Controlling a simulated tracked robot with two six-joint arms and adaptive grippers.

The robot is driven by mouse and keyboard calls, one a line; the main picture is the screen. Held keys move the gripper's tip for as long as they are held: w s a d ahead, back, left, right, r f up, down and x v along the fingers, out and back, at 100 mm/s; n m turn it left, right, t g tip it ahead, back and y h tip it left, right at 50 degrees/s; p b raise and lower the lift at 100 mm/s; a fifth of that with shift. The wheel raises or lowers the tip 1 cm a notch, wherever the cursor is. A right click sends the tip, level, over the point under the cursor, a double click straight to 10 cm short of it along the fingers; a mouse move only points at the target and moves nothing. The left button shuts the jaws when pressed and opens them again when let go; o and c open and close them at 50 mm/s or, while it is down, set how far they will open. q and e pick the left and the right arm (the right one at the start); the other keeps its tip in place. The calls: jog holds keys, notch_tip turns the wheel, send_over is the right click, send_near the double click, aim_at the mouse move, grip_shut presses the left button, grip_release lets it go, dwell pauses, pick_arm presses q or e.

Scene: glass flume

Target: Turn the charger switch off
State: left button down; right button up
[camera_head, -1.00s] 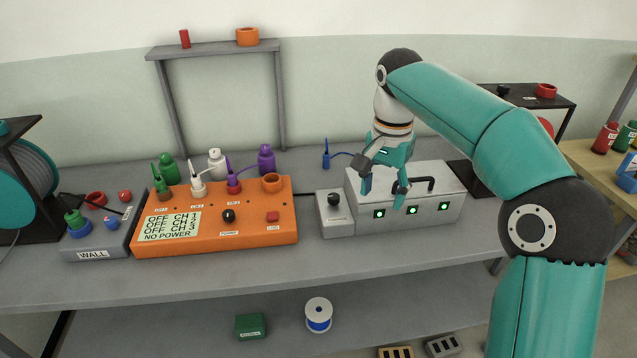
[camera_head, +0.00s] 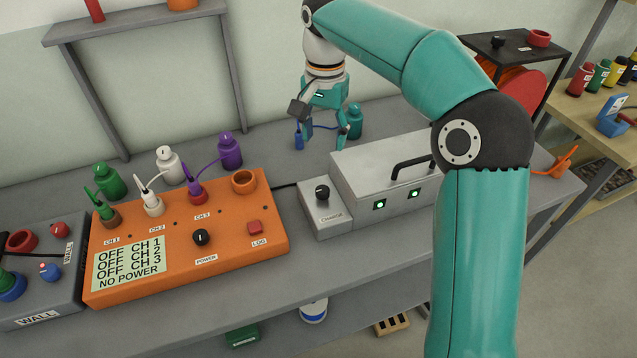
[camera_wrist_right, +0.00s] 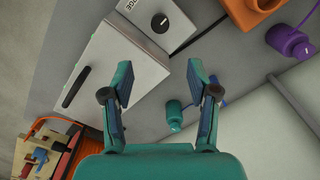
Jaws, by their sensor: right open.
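The charger switch is a black knob (camera_head: 322,192) on top of a small grey box (camera_head: 332,213) labelled CHARGE. It also shows at the top of the right wrist view (camera_wrist_right: 160,22), with a light pointer mark. The box stands against the left end of the larger grey charger (camera_head: 380,160), which has a black handle and green-lit front buttons. My right gripper (camera_head: 321,140) points down behind the small box, apart from the knob. Its fingers are open and empty in the right wrist view (camera_wrist_right: 160,68). My left gripper is not in view.
A teal bottle (camera_head: 354,122) with a blue cable stands near my right gripper's fingers. An orange console (camera_head: 185,245), its display reading OFF channels and NO POWER, stands left. Purple (camera_head: 230,152), white (camera_head: 168,165) and green (camera_head: 108,181) bottles stand behind it. A shelf frame (camera_head: 135,20) rises behind.

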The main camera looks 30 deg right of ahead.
aim_at(322, 189)
notch_tip(322, 189, down, 15)
jog(key=shift+b, duration=0.6)
jog(key=c, duration=1)
jog(key=shift+a, duration=0.2)
grip_shut()
jog(key=shift+d, duration=0.1)
